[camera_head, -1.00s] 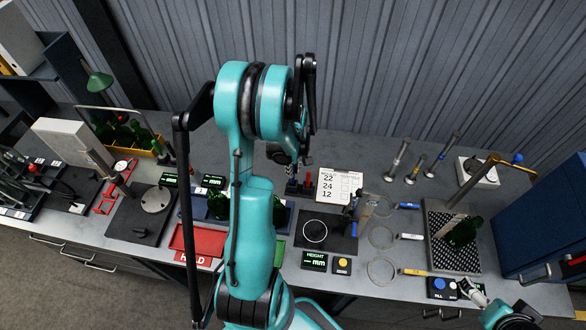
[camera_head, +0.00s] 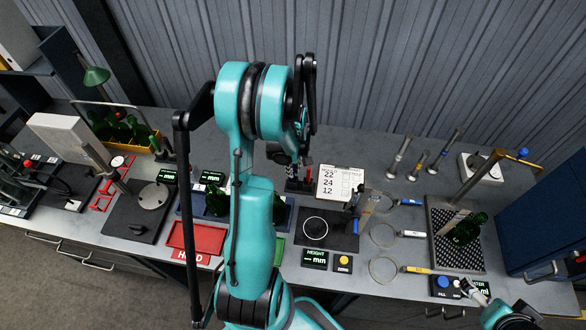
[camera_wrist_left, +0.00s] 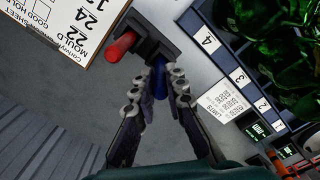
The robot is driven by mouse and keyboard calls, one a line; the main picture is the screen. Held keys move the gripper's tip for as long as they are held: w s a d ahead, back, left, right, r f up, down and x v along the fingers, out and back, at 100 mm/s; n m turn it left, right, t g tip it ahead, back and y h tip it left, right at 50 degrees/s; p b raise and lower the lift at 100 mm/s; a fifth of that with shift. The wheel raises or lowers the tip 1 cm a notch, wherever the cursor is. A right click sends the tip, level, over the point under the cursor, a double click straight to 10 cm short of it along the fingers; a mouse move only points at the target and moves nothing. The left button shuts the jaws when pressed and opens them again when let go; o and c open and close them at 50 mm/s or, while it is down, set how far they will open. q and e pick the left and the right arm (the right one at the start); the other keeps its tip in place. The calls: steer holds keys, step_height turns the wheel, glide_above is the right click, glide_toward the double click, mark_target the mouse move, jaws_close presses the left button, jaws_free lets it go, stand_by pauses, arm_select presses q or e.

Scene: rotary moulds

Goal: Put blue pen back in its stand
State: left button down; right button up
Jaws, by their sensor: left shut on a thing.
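The black pen stand (camera_wrist_left: 152,38) is in the left wrist view, with a red pen (camera_wrist_left: 121,46) standing in it. My left gripper (camera_wrist_left: 159,85) is shut on the blue pen (camera_wrist_left: 160,84), whose blue part shows between the fingertips right at the stand's edge. I cannot tell whether its end sits inside a hole. In the head view the left gripper (camera_head: 289,162) is above the stand (camera_head: 297,186), beside the red pen (camera_head: 308,173), and my arm hides much there. My right gripper (camera_head: 474,288) is at the lower right, too small to read.
A white mould card (camera_head: 340,183) stands just right of the pen stand. A black plate with a white ring (camera_head: 316,228) lies in front. A blue tray (camera_head: 287,215) with green bottles is to the left, partly behind my arm. Ring gauges (camera_head: 383,235) lie to the right.

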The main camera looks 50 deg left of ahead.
arm_select(q)
steer(key=c, duration=1.5)
jaws_free()
step_height(320, 180, up, 12)
steer(key=shift+f, duration=0.1)
